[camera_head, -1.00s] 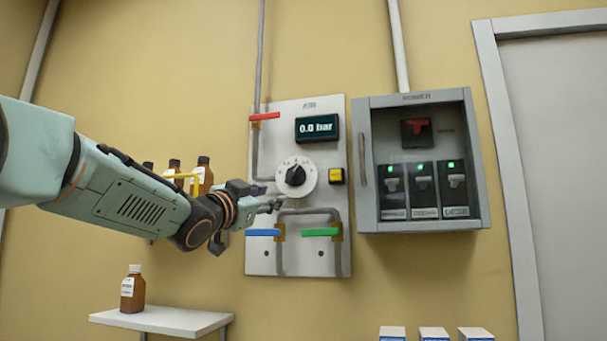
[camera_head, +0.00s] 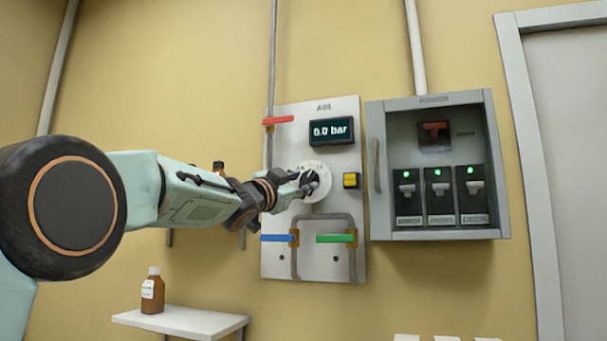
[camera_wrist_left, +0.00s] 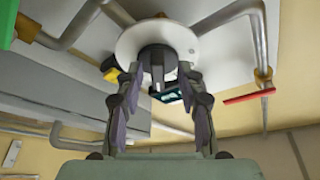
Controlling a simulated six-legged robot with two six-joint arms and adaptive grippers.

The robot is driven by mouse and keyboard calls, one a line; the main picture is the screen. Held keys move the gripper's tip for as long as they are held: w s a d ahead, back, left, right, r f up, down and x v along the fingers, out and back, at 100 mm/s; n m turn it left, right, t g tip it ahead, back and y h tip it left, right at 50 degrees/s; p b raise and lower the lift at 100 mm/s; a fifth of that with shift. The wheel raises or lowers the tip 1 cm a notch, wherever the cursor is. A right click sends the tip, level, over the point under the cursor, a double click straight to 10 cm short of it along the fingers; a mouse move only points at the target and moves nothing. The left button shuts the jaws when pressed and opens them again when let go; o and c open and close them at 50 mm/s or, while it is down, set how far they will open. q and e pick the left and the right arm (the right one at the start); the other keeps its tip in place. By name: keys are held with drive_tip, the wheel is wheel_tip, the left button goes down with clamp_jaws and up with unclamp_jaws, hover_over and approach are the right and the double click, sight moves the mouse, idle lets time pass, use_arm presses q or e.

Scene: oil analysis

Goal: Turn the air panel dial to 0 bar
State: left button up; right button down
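The air panel (camera_head: 285,130) is an upright light board on the wall. Its display (camera_head: 331,131) appears to read 0.0 bar. The dial (camera_head: 322,180) is a white disc with a black knob; my left gripper (camera_head: 306,186) is at its face and covers part of it. In the left wrist view the white disc (camera_wrist_left: 188,42) and black knob (camera_wrist_left: 157,60) are straight ahead. The fingers of my left gripper (camera_wrist_left: 158,80) are apart, one on each side of the knob; firm contact cannot be made out. My right gripper is not in view.
The power cabinet (camera_head: 374,215) stands right of the panel. A brown bottle (camera_head: 152,292) stands on a shelf (camera_head: 215,322).

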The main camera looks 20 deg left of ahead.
use_arm(q)
drive_tip(key=shift+w+r, duration=0.2)
drive_tip(key=shift+d+r, duration=0.1)
drive_tip(key=shift+s+d+r, duration=0.1)
drive_tip(key=shift+s+d, duration=0.1)
drive_tip(key=shift+d, duration=0.35)
drive_tip(key=shift+w+a+f, duration=0.2)
drive_tip(key=shift+w+a, duration=0.1)
drive_tip(key=shift+a, duration=0.05)
drive_tip(key=c, duration=0.3)
drive_tip(key=shift+s+r, duration=0.2)
clamp_jaws()
